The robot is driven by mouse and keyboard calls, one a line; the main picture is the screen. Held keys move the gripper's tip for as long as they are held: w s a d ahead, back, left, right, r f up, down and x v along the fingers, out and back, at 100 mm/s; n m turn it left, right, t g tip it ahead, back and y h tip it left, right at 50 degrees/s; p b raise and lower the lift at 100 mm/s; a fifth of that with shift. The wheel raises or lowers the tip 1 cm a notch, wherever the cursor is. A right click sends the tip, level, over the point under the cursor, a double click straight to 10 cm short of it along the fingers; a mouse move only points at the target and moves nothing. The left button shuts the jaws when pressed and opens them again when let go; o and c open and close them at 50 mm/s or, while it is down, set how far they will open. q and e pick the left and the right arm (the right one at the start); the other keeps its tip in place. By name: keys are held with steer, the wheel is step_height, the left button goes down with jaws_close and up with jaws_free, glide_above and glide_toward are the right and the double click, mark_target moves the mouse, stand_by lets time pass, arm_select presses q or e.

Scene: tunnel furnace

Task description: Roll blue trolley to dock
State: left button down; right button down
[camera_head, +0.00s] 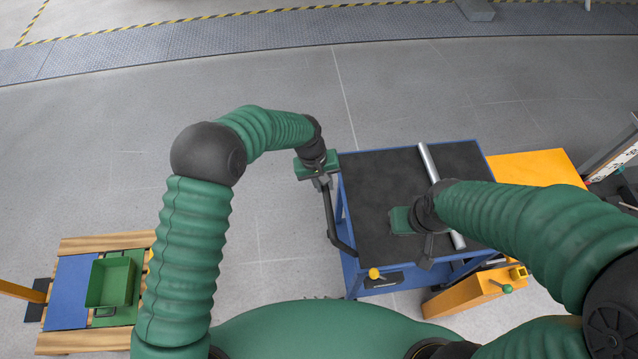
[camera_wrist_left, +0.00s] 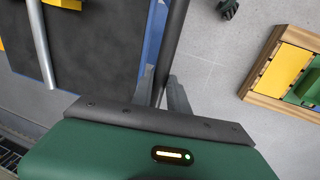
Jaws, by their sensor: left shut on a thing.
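The blue trolley (camera_head: 343,197) stands right of centre in the head view, with a black top mat (camera_head: 375,190). A black push handle (camera_head: 332,222) runs along its left side. My left gripper (camera_head: 323,184) is shut on this handle near its far end. In the left wrist view the handle (camera_wrist_left: 173,45) passes between the fingers (camera_wrist_left: 160,90). My right gripper (camera_head: 426,255) is over the trolley top near its front edge; its fingers are too unclear to tell open from shut. I cannot make out which thing is the dock.
A silver bar (camera_head: 429,165) lies across the trolley top. Yellow-orange structures stand right of the trolley (camera_head: 540,168) and at its front right (camera_head: 465,295). A wooden pallet (camera_head: 95,243) with a green bin (camera_head: 110,281) is at lower left. The floor left of and behind the trolley is clear.

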arm_select(q)
steer(key=shift+s+f, duration=0.1)
steer(key=shift+s, duration=0.05)
steer(key=c, duration=1.6)
jaws_free()
steer(key=shift+d, duration=0.1)
steer(key=shift+o, duration=1.2)
steer(key=shift+d, duration=0.1)
steer(key=shift+o, duration=0.3)
steer(key=shift+d, duration=0.1)
steer(key=shift+w, duration=0.2)
steer(key=shift+r, duration=0.5)
steer(key=a+r+b, duration=0.1)
steer(key=a+r, duration=0.2)
steer(key=r, duration=1.2)
steer(key=shift+r+b, duration=0.25)
steer(key=shift+b, duration=0.15)
steer(key=shift+s+a, duration=0.1)
steer(key=shift+s, duration=0.05)
